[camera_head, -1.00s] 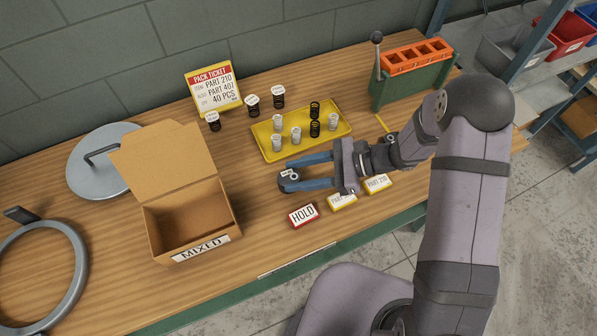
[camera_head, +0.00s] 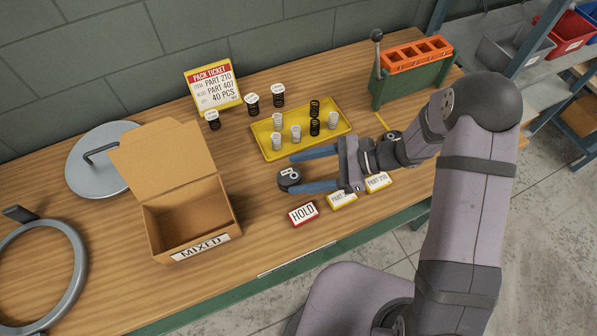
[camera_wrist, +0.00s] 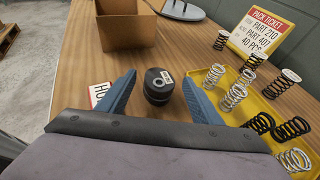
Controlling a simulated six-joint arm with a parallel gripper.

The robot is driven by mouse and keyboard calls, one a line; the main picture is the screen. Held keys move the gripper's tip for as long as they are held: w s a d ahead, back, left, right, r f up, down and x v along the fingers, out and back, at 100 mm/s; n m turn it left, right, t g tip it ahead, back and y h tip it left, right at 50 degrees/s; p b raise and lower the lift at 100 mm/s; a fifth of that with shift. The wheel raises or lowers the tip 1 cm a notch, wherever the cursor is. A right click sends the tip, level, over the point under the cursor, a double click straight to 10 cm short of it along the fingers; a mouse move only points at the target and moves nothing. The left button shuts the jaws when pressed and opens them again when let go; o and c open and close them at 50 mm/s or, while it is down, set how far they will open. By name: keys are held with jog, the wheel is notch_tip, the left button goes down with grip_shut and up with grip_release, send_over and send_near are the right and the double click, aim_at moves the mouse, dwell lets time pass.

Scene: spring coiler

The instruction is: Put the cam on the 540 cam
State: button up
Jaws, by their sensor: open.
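The cams (camera_head: 289,178) stand on the bench right of the cardboard box, as a dark, round, upright stack. In the wrist view the stack (camera_wrist: 158,86) looks like two dark discs, one on the other, with a pale tag and a hole on top. I cannot read the tag. The lower disc is mostly hidden, and the two look about lined up. My gripper (camera_head: 297,172) is open, its blue fingers on either side of the stack and apart from it. The wrist view shows a gap at both fingers.
An open cardboard box (camera_head: 158,222) marked MIXED stands left. A yellow tray (camera_head: 262,146) of several springs lies behind my gripper. A red HOLD block (camera_head: 303,214) and yellow part blocks (camera_head: 342,201) lie in front. An orange-topped green fixture (camera_head: 412,83) stands at back right.

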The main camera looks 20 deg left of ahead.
jog(key=b+v, duration=0.2)
jog(key=v, duration=0.9)
jog(key=shift+b, duration=0.4)
jog(key=shift+s, duration=0.15)
jog(key=shift+s+d+n+h, duration=0.2)
jog(key=shift+s+n+h, duration=0.1)
jog(key=s+d+n+h, duration=0.2)
jog(key=s+d+f+n+h, duration=0.1)
jog(key=s+d+h, duration=0.1)
jog(key=d, duration=0.1)
jog(key=s+d+f+n+h, duration=0.1)
jog(key=s+d+n+h, duration=0.1)
jog(key=s, duration=0.1)
jog(key=shift+d+n+t, duration=0.25)
jog(key=shift+n+t, duration=0.05)
jog(key=s+d+n+t+h, duration=0.2)
jog(key=d+n+t+h, duration=0.2)
jog(key=d, duration=0.7)
jog(key=shift+d+n+h, duration=0.15)
jog(key=shift+n+h, duration=0.95)
jog(key=shift+n, duration=0.8)
jog(key=shift+f, duration=0.1)
